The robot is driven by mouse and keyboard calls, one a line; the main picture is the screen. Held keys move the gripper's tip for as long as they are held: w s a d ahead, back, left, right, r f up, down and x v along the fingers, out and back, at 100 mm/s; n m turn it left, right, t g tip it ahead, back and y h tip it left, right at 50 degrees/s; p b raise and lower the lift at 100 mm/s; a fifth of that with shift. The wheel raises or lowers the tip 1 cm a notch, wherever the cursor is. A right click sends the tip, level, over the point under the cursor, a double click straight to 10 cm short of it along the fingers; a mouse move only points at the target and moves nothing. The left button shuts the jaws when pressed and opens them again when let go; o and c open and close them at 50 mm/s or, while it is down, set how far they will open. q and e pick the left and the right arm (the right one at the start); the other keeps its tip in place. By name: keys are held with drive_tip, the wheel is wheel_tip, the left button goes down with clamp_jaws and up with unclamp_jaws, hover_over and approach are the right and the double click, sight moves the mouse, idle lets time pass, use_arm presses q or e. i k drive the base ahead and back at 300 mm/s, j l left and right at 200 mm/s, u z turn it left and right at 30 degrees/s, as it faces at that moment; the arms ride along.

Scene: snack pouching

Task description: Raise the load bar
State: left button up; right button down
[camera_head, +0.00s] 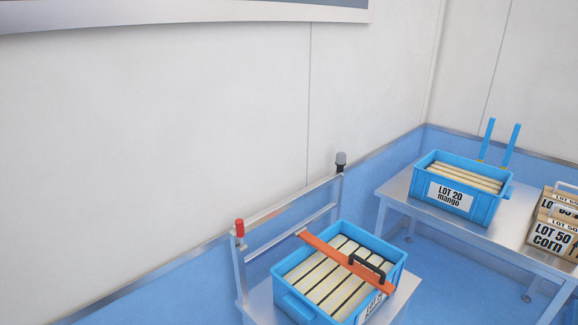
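An orange bar (323,253) with a black handle (367,267) lies slantwise across the top of a blue crate (295,305). I take it to be the load bar. Its far end is by the metal rail and its near end is at the crate's front right. The crate holds several pale packs in rows and carries a label partly cut off by the lower picture edge. Neither of my grippers is in view.
The crate stands on a metal cart (262,297) with a rail frame, a red-capped post (240,228) and a grey-capped post (341,160). At right, a table (400,190) holds a blue "LOT 20 mango" crate (480,208), two blue uprights and "LOT 50 corn" boxes (548,241).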

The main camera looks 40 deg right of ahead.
sight(381, 283)
drive_tip(key=z, duration=1.65)
